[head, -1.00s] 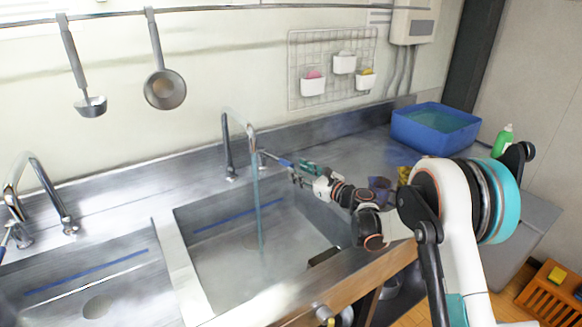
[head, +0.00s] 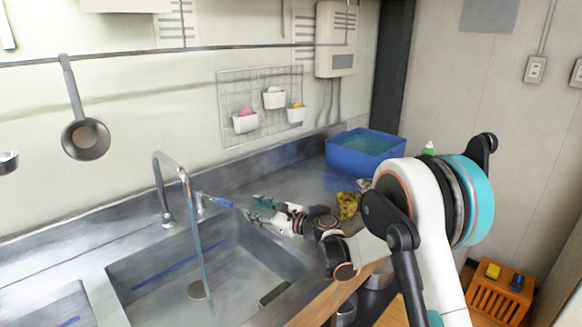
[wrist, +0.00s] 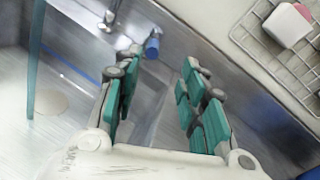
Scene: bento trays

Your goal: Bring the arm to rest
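My gripper (head: 256,208) is held out over the back right of the sink, at the end of my bent arm. In the wrist view my gripper (wrist: 160,72) is open, with its two teal-padded fingers apart and nothing between them. The blue-ended tap lever (head: 216,200) is to the left of the fingertips in the head view, apart from them. In the wrist view the blue lever end (wrist: 152,46) shows beyond the gap between the fingers.
The tap (head: 184,172) runs a stream of water (head: 200,250) into the sink (head: 150,292). A blue basin (head: 352,160) stands on the right counter, near a crumpled yellow item (head: 347,205). A wire rack (head: 262,78) hangs on the wall. An orange crate (head: 492,300) is lower right.

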